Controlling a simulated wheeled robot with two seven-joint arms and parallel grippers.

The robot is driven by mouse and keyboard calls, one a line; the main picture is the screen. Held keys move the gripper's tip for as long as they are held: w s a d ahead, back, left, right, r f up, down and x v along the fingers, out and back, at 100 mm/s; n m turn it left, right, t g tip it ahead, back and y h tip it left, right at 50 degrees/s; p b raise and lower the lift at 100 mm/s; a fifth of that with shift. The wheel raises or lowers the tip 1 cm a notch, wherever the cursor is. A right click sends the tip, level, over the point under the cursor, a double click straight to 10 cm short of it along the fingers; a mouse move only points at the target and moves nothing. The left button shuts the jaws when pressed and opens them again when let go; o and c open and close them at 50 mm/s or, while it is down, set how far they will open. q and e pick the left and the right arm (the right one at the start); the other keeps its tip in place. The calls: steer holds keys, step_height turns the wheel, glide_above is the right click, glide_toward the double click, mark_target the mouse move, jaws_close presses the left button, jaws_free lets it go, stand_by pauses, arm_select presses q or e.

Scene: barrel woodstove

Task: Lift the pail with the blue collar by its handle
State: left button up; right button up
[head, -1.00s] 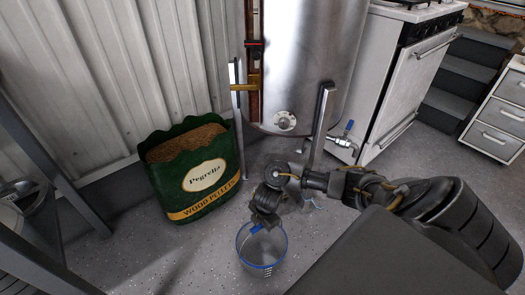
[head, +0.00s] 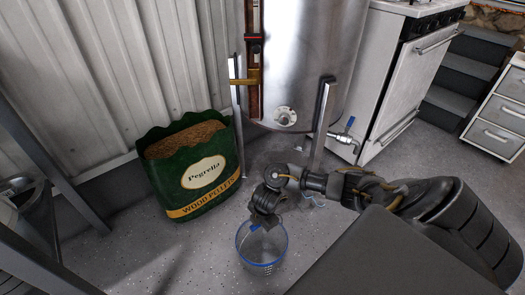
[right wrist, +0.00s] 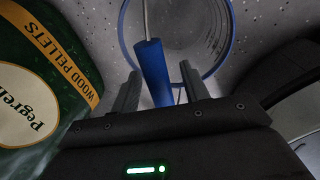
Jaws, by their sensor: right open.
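The pail (head: 262,256) stands on the floor, see-through or mesh-like, with a blue collar round its rim. In the right wrist view its blue collar (right wrist: 219,72) rings the pail's mouth. The handle has a blue grip (right wrist: 153,72) on a thin pale wire. My right gripper (head: 261,222) is just above the pail's mouth, pointing down. In the right wrist view the open right gripper (right wrist: 160,80) has one finger on each side of the blue grip. Contact with the fingers cannot be made out. My left gripper is out of view.
A green wood pellet bag (head: 190,170) stands left of the pail. Behind are a steel barrel (head: 305,65) on legs with a tap (head: 341,137), and a white stove (head: 405,85). A dark metal post (head: 50,155) crosses the left side. Floor around the pail's front is clear.

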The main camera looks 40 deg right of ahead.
steer(key=shift+f, duration=0.15)
jaws_close()
stand_by(0.4)
